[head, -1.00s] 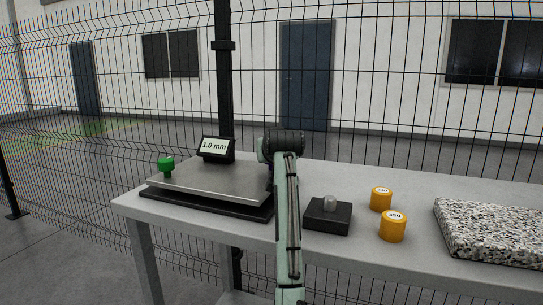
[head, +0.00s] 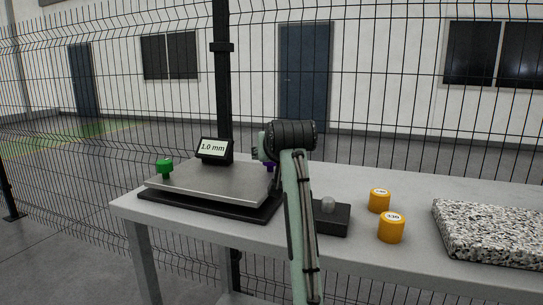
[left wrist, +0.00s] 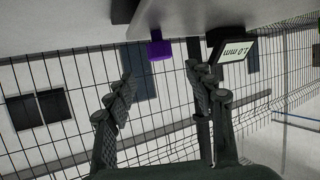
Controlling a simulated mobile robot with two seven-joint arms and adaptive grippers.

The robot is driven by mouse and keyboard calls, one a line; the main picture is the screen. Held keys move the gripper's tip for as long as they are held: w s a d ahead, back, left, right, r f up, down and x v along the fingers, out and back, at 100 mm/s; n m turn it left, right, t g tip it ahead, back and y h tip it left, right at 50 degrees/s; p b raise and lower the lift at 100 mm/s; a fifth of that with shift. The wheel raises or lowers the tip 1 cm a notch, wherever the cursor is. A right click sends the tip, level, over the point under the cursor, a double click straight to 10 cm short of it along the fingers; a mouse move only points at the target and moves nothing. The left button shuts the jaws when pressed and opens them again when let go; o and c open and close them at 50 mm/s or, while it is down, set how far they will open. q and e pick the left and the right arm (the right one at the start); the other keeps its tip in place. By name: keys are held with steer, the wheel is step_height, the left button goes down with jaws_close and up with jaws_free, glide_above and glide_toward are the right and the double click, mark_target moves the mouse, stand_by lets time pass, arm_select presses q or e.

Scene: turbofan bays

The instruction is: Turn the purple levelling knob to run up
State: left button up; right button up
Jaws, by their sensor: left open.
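The purple levelling knob (head: 270,167) shows at the right back of the tilted metal plate (head: 215,180), partly hidden by my left arm in the head view. The left wrist view, which is upside down, shows the knob (left wrist: 160,50) beyond the fingertips, roughly centred between them. My left gripper (left wrist: 160,78) is open and empty, apart from the knob. My right gripper is not in view.
A green knob (head: 165,168) stands at the plate's left. Right of my arm are a black block (head: 333,220) with a metal stub, two orange cylinders (head: 379,201) and a speckled slab (head: 490,232). A wire fence runs behind the table (head: 350,178).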

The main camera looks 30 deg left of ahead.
arm_select(q)
steer(key=shift+v, duration=1.55)
steer(key=shift+f, duration=0.1)
